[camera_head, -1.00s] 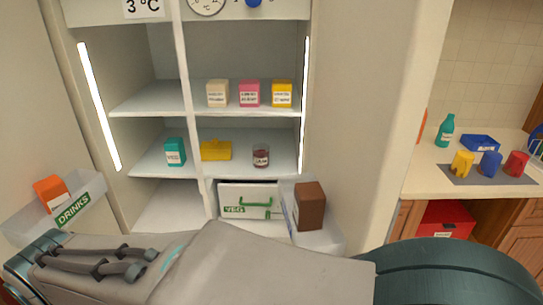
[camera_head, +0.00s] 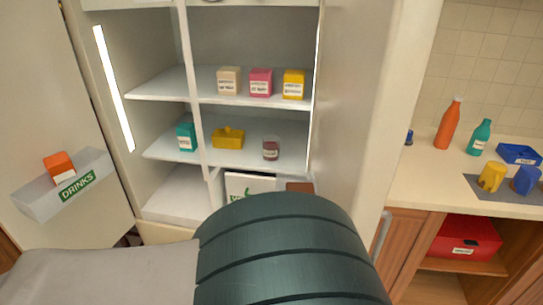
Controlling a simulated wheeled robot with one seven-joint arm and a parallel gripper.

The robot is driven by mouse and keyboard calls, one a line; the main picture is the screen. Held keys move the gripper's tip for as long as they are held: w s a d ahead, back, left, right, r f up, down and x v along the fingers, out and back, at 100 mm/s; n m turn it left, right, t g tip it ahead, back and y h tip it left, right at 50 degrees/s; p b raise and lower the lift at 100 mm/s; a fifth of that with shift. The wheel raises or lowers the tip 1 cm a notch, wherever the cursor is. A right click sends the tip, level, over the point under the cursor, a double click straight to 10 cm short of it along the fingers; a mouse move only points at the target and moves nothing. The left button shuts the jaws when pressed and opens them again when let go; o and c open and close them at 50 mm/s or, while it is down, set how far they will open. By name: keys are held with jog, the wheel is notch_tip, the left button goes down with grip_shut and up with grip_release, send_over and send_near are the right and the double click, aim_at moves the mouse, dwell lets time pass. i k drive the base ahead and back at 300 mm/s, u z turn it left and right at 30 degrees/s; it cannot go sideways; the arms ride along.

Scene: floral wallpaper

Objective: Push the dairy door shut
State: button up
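The open fridge (camera_head: 245,107) fills the middle of the view. No label reading dairy shows. A pale upright panel (camera_head: 363,110) stands along the fridge's right side and seems to be the open right door, with a grey handle (camera_head: 383,235) low at its edge. The top of a brown carton (camera_head: 300,186) shows beside it, its lower part and bin hidden by my arm. The left door (camera_head: 40,130) stands open with a bin labelled DRINKS (camera_head: 75,187) holding an orange carton (camera_head: 60,166). My gripper is out of view; only my arm shows.
Fridge shelves hold several small cartons (camera_head: 261,82), a yellow dish (camera_head: 228,138) and a jar (camera_head: 271,148). At right, a counter (camera_head: 440,180) carries bottles (camera_head: 449,124), a blue tray (camera_head: 519,154) and cups (camera_head: 491,177). A red box (camera_head: 465,238) sits below it.

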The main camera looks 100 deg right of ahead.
aim_at(375, 55)
jog(key=z, duration=0.05)
jog(key=k, duration=2.15)
jog(key=z, duration=2.9)
jog(key=k, duration=0.85)
jog(key=u, duration=1.15)
